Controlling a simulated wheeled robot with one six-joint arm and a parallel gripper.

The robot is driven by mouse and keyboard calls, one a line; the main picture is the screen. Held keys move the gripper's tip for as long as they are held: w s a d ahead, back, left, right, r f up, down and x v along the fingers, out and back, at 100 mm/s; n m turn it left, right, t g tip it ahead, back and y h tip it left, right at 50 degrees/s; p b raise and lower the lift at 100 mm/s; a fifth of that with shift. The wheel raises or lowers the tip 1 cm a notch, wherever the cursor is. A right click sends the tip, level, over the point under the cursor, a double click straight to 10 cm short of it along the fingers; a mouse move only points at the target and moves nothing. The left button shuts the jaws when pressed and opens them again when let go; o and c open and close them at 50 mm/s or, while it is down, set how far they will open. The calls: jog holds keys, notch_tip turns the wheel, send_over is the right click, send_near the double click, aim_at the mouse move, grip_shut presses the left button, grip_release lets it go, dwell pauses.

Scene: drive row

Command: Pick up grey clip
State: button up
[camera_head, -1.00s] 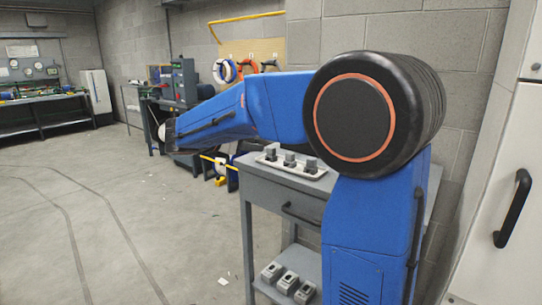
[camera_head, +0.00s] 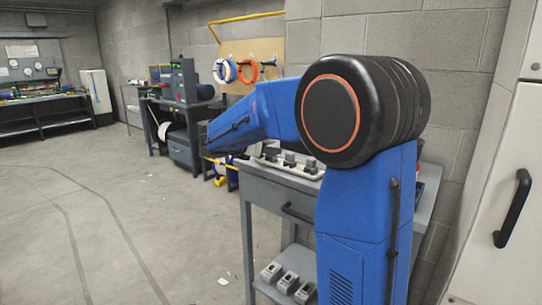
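I cannot tell for sure which thing is the grey clip. Several small grey pieces (camera_head: 290,159) stand in a row on a light tray (camera_head: 307,174) on top of the grey cart (camera_head: 270,188). More grey blocks (camera_head: 288,282) with lighter tops sit on the cart's lower shelf. My blue arm reaches across to the left, above and in front of the cart, and partly covers it. My gripper does not show; the visible part of the arm ends in a dark edge left of the cart.
A white cabinet (camera_head: 500,130) with a black handle stands close on the right. A workbench (camera_head: 170,115) with machines and a pegboard (camera_head: 262,62) with coiled cables are behind. The concrete floor (camera_head: 110,220) at left is mostly open.

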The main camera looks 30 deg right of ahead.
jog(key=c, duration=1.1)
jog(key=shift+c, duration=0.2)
